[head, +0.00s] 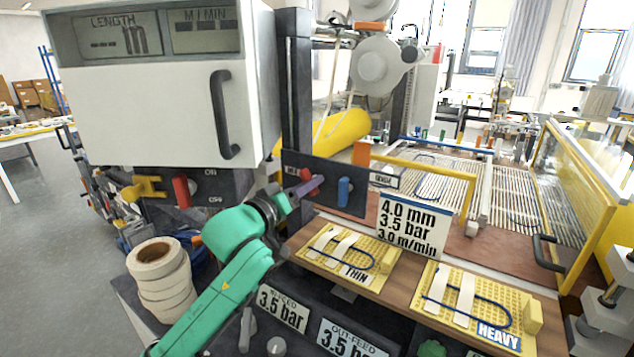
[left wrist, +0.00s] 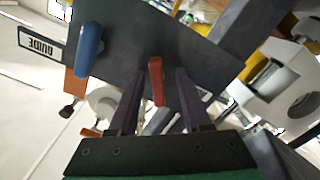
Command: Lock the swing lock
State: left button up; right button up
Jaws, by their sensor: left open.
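A dark upright panel (head: 328,199) carries a small red handle (head: 305,174) and a blue handle (head: 345,191). No readable label shows which one is the swing lock. My left gripper (head: 306,188), on a green arm, is at the red handle. In the left wrist view my open left gripper (left wrist: 160,74) has one dark finger on each side of the red handle (left wrist: 156,85), with gaps visible. The blue handle (left wrist: 89,45) lies left of the fingers there. The fingers partly cover the red handle in the head view. My right gripper is not in view.
A white cabinet (head: 150,115) with a black handle stands above left. Below it are a red lever (head: 181,191) and a yellow lever (head: 146,187). Tape rolls (head: 160,275) are stacked at lower left.

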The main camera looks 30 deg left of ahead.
pick_arm(q)
jog(key=shift+s+r, duration=0.1)
jog(key=shift+s, duration=0.05)
jog(key=shift+s+r, duration=0.1)
jog(key=shift+s, duration=0.05)
jog(key=shift+c, duration=1.3)
jog(key=c, duration=0.5)
grip_shut()
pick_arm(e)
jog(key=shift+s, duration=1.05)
pick_arm(q)
jog(key=shift+m, duration=0.4)
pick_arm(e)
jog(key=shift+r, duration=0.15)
pick_arm(q)
jog(key=shift+m+p, duration=0.95)
jog(key=shift+m, duration=1.85)
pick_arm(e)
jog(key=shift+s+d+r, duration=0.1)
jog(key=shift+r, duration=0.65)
